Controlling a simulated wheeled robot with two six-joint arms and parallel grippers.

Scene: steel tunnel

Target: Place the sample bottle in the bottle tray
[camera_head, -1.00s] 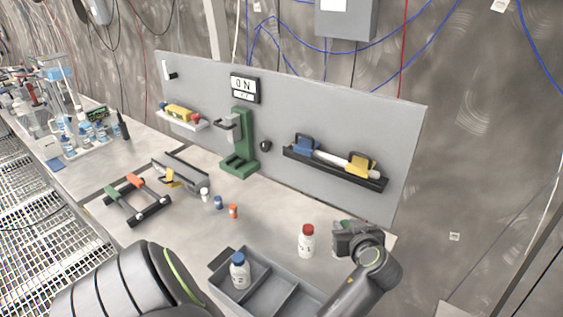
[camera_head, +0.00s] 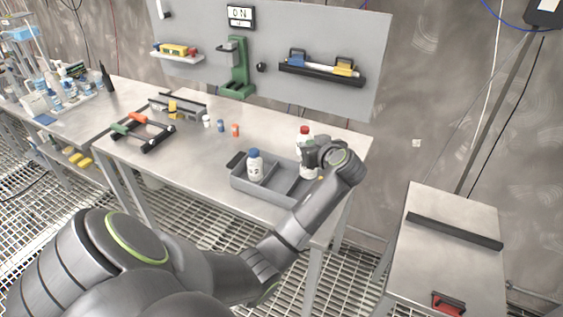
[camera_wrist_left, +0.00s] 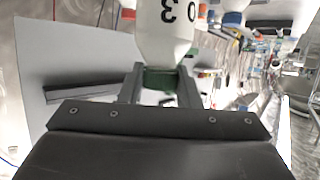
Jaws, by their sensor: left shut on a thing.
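My left gripper (camera_head: 312,155) is shut on a white bottle (camera_wrist_left: 167,30) with dark digits, seen upside down at the top of the left wrist view. The fingers are at its green cap (camera_wrist_left: 162,77). In the head view the gripper is at the right end of the grey bottle tray (camera_head: 236,182); the held bottle is mostly hidden there. A white bottle with a blue cap (camera_head: 254,166) stands upright in the tray's left compartment. A bottle with a red cap (camera_head: 304,131) stands on the table just behind my gripper. My right gripper is not in view.
Small orange (camera_head: 235,130), blue (camera_head: 220,126) and white (camera_head: 206,121) bottles stand left of the tray. A rack with green and orange handles (camera_head: 133,130) lies further left. A green stand (camera_head: 238,70) and upright panel (camera_head: 330,35) are behind. A lower bench (camera_head: 450,265) stands right.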

